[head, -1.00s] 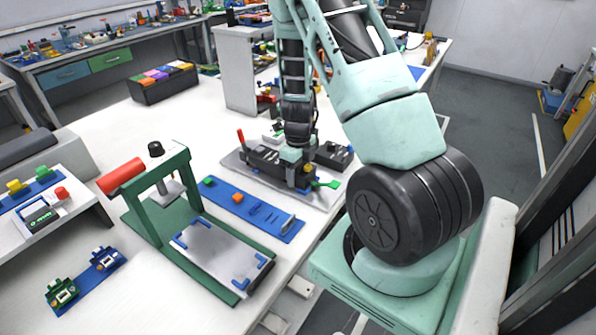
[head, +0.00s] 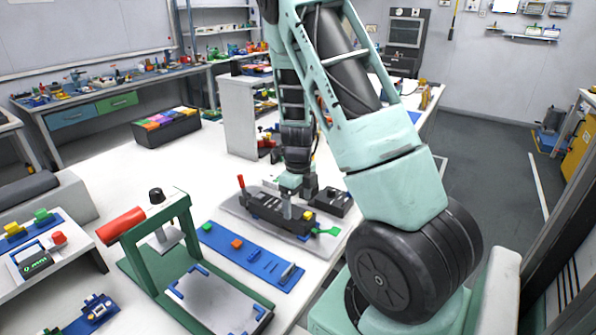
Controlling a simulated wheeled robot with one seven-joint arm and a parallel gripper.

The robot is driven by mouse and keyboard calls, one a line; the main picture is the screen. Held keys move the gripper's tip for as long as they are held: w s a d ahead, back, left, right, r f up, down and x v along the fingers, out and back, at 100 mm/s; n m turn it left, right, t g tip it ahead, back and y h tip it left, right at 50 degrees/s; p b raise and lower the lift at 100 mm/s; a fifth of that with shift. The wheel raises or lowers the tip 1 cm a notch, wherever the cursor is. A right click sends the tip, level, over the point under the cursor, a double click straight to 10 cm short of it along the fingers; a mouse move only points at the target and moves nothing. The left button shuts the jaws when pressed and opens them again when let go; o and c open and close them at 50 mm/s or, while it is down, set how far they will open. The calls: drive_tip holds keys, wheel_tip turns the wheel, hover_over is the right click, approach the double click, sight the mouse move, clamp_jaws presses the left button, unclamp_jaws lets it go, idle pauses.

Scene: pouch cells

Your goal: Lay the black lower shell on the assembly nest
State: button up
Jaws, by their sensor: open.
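A long black part (head: 266,208), which looks like the lower shell, lies on a grey plate (head: 240,216) in the middle of the table. A red upright handle stands at its left end and a green lever at its right end. I cannot tell the shell apart from the assembly nest under or around it. My gripper (head: 297,204) is open and points down just over the black part. The arm comes from above and hides some of what is behind. Whether the fingers touch anything is too small to tell.
A black tray (head: 336,199) with compartments stands right of the gripper. A blue strip (head: 250,259) with small parts lies in front. A green press (head: 190,225) with a red handle stands at left front. A white stand (head: 239,115) rises behind.

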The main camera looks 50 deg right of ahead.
wheel_tip(320, 180, up, 11)
drive_tip(key=p, duration=0.1)
drive_tip(key=shift+f, duration=0.15)
idle(0.8)
drive_tip(key=s+a+r+m+t, duration=0.1)
drive_tip(key=s+a+r+m, duration=0.1)
drive_tip(key=a+m, duration=0.9)
drive_tip(key=s+a+r+m, duration=0.1)
drive_tip(key=s+a+m, duration=0.2)
drive_tip(key=a+m, duration=0.8)
drive_tip(key=s+a+r+m+t, duration=0.1)
drive_tip(key=s+a+r+m, duration=0.1)
drive_tip(key=a+m, duration=0.9)
drive_tip(key=s+a+r+n+g, duration=0.1)
drive_tip(key=s+a+n+g, duration=0.1)
drive_tip(key=s+a, duration=0.5)
drive_tip(key=s+n, duration=0.1)
drive_tip(key=s, duration=0.2)
drive_tip(key=shift+a+r+n+y, duration=0.15)
drive_tip(key=shift+a+n+y, duration=0.15)
drive_tip(key=shift+a+n, duration=0.1)
